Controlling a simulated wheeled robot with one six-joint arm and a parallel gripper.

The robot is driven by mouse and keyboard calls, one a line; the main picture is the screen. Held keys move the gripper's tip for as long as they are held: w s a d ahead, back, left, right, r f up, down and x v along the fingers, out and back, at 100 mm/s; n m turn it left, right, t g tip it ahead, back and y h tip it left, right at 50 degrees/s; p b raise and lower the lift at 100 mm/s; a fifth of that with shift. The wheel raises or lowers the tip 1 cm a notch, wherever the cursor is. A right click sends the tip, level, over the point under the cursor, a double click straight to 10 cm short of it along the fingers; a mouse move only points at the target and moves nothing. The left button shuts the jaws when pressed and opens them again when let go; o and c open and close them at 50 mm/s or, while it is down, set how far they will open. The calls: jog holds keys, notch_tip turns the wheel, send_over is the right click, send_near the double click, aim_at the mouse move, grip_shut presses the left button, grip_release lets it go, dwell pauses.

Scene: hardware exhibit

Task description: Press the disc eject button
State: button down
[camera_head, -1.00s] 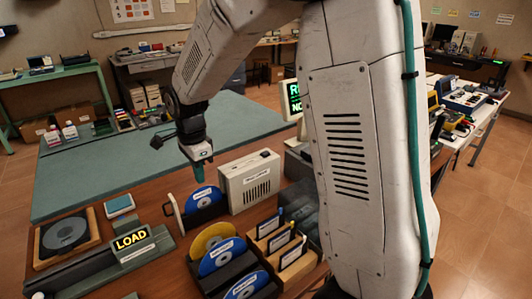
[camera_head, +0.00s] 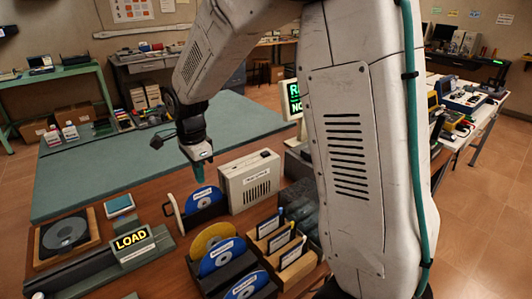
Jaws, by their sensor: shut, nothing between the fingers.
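My gripper (camera_head: 199,173) is shut and empty, pointing down. In the picture its tip lies just above a blue disc (camera_head: 205,195) standing upright in a dark holder with a pale handle-like piece (camera_head: 172,212) at its left. I cannot tell the gap between tip and disc. A beige vented box (camera_head: 250,180) with a small label stands just right of the disc. I cannot make out an eject button.
A dark rack holds a gold disc (camera_head: 208,239) and blue discs (camera_head: 216,257) at the front. A wooden rack (camera_head: 296,256) with labelled slots stands to their right. A small blue-topped box (camera_head: 119,204) is near the platter.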

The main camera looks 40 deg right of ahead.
dwell(0.7)
jog(key=s+d+r+n, duration=0.1)
jog(key=s+r+n, duration=0.3)
jog(key=s, duration=0.6)
jog(key=s+d+r+n, duration=0.1)
jog(key=s+r+n, duration=0.2)
jog(key=s+n, duration=0.5)
jog(key=s+d+r+n+t, duration=0.1)
jog(key=s+r+n, duration=0.3)
jog(key=s, duration=0.8)
jog(key=shift+d+r+n, duration=0.3)
jog(key=shift+r+n, duration=0.05)
jog(key=shift+n, duration=0.65)
